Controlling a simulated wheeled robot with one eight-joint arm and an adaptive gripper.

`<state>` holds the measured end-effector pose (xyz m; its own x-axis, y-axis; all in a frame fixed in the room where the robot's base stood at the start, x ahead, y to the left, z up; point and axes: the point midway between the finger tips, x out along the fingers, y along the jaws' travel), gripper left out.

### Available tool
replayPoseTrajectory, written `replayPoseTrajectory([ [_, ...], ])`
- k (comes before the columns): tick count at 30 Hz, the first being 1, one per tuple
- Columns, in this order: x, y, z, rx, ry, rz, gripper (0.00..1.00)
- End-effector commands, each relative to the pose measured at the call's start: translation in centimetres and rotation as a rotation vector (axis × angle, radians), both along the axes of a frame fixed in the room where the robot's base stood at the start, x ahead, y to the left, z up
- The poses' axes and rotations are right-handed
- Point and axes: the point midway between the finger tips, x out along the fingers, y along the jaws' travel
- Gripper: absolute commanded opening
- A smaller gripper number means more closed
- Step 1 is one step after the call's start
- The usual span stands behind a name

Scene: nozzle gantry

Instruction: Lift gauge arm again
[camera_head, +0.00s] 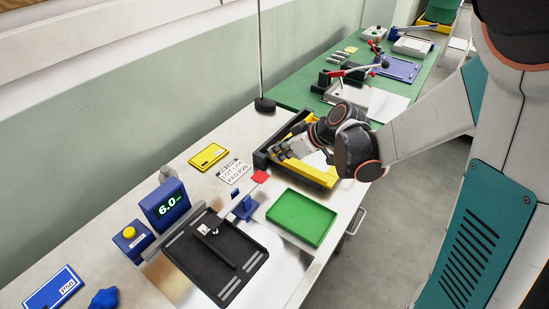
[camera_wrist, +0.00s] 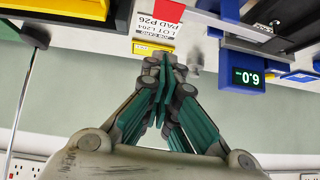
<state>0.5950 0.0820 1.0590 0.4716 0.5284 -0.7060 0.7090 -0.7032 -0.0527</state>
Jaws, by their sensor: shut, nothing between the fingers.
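The blue gauge (camera_head: 165,206) has a green readout of 6.0 and stands at the back of the black tray fixture (camera_head: 240,287). It also shows upside down in the wrist view (camera_wrist: 245,77). I cannot tell for sure which part is the gauge arm. My gripper (camera_head: 281,152) is over the yellow and black bin, apart from the gauge. In the wrist view its green-lined fingers (camera_wrist: 164,72) are shut together and empty.
The yellow and black bin (camera_head: 324,178) lies under my gripper. A green tray (camera_head: 302,217) is nearer the front edge. A printed card (camera_head: 236,171) and yellow label (camera_head: 209,157) lie behind. A thin upright pole (camera_head: 260,55) rises near the wall. A blue button box (camera_head: 132,241) stands left of the gauge.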

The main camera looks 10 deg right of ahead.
Motion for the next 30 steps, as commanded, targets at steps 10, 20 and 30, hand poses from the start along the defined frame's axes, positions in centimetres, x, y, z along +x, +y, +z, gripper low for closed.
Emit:
replayPoseTrajectory([
  [10, 3.2, 3.6, -5.1, -0.001, -0.001, 0.003, 0.0],
  [20, 3.8, 4.5, -9.3, -0.001, 0.0, -0.001, 0.0],
  [30, 3.8, 4.5, -9.9, -0.001, 0.0, -0.001, 0.0],
])
